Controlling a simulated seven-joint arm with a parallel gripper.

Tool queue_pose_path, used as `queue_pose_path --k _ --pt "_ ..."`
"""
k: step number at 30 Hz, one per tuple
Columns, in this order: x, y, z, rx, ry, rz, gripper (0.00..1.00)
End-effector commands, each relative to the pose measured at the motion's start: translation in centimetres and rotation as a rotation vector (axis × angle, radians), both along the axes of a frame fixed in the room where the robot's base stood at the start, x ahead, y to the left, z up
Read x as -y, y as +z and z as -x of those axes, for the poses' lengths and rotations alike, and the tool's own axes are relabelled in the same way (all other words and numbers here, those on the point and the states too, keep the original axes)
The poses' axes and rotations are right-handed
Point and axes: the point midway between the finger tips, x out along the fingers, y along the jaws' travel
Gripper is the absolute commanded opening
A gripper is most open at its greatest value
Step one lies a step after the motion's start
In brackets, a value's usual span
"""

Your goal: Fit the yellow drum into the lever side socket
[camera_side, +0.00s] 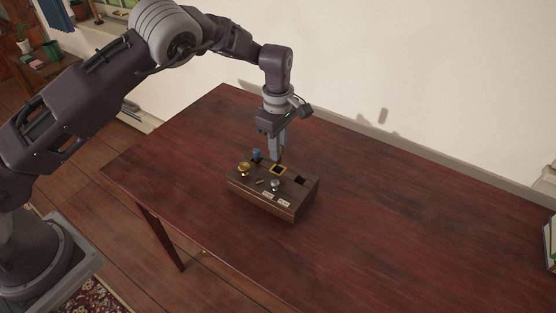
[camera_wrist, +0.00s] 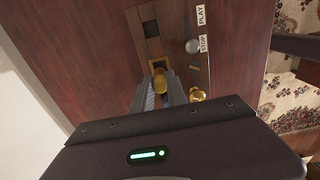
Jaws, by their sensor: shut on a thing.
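My gripper (camera_side: 279,158) points down just above the wooden box (camera_side: 262,200). In the wrist view my gripper (camera_wrist: 164,92) is shut on the yellow drum (camera_wrist: 159,78), which shows between the fingers. The drum cannot be made out clearly in the side view. A gold-rimmed socket (camera_side: 278,169) lies in the box top below the fingertips; it also shows in the wrist view (camera_wrist: 157,62) beside the drum. A second dark, open socket (camera_side: 300,181) is to its right. Whether the drum touches the rim cannot be told. I cannot tell which socket is the lever side one.
The box top also carries a gold knob (camera_side: 243,168), a silver knob (camera_side: 275,184), a small brass piece (camera_side: 260,182) and PLAY (camera_wrist: 201,15) and STOP (camera_wrist: 203,43) labels. A blue piece (camera_side: 256,154) stands at the back left. The red-brown table (camera_side: 400,220) around is clear.

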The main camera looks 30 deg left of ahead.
Motion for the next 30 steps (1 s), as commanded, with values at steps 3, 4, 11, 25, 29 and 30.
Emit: queue_pose_path --k 3,4,11,25,29,30 --pt "0.0 2.9 -0.1 0.003 0.000 0.000 0.00" --pt "0.0 3.4 0.0 0.002 0.000 0.000 0.00" --pt "4.9 5.1 -0.1 -0.001 0.003 -0.006 0.00" --pt "7.0 -2.2 0.1 -0.003 0.003 -0.002 0.00" --pt "7.0 -4.6 0.1 -0.003 0.002 -0.002 0.00" --pt "7.0 -4.8 0.0 -0.001 0.002 -0.001 0.00"
